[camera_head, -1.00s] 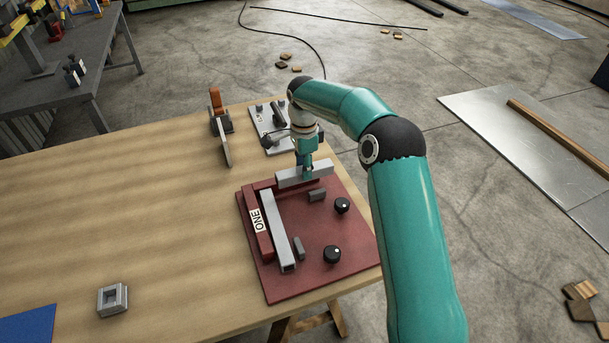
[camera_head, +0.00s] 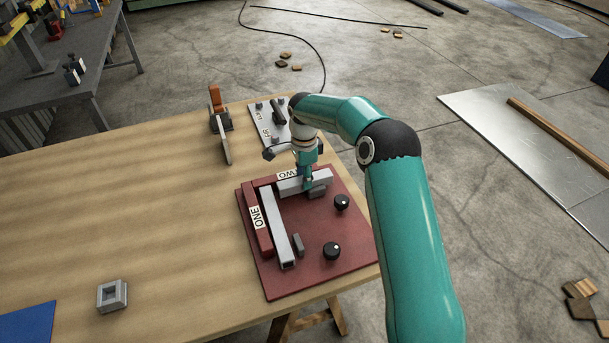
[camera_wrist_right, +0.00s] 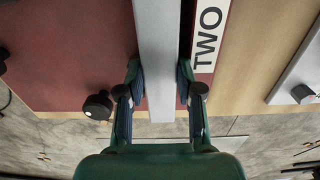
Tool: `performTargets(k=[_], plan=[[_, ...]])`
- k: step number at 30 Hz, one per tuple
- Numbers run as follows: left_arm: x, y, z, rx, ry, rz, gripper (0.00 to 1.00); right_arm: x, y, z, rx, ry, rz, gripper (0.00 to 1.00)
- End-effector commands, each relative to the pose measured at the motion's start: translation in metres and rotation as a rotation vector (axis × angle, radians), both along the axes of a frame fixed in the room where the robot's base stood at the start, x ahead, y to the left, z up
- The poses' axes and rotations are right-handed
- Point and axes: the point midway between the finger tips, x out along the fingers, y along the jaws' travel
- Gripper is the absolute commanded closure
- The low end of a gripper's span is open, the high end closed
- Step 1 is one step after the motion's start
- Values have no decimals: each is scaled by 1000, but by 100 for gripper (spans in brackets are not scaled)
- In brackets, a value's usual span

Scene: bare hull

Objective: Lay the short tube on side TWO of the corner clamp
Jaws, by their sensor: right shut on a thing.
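The corner clamp is a dark red plate (camera_head: 290,287) with a raised bar labelled ONE on its left and a bar labelled TWO (camera_head: 288,175) at its back. A grey tube (camera_head: 275,222) lies along side ONE. My right gripper (camera_head: 307,183) is shut on the short grey tube (camera_head: 321,177). It holds the tube along side TWO, on the inner side of that bar. In the right wrist view the short tube (camera_wrist_right: 158,60) runs between the fingers, parallel to the TWO label. I cannot tell whether it touches the plate. My left gripper is out of view.
Two black knobs (camera_head: 332,252) and small grey blocks (camera_head: 298,245) stand on the plate. Behind the clamp are a grey plate with fittings (camera_head: 259,116) and an orange-handled tool (camera_head: 215,98). A square grey piece (camera_head: 112,296) lies front left. The table's middle left is clear.

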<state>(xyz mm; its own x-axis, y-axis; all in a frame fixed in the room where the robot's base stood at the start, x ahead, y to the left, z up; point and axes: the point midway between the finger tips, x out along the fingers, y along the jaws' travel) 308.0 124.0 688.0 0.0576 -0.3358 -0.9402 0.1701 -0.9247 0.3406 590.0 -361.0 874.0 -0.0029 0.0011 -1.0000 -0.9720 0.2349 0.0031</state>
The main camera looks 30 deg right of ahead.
Motion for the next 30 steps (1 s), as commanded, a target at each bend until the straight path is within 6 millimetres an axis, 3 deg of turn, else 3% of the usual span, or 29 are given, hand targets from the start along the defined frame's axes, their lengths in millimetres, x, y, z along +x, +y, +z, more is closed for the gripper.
performTargets(k=[2, 3, 7, 20, 24, 26, 30], plan=[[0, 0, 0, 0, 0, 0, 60, 2, -1, -1, -2, -7, 0, 100], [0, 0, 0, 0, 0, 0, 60, 2, -1, -2, -1, -6, 0, 59], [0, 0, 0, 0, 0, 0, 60, 2, -1, -2, -2, -7, 0, 39], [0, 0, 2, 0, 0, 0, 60, 2, 0, 2, -1, -5, 1, 39], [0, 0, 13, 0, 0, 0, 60, 2, 0, 16, -1, -5, 1, 39], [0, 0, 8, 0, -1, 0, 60, 2, 0, 20, -2, -8, 1, 39], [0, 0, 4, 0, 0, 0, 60, 3, 1, 48, -1, -10, 1, 39]])
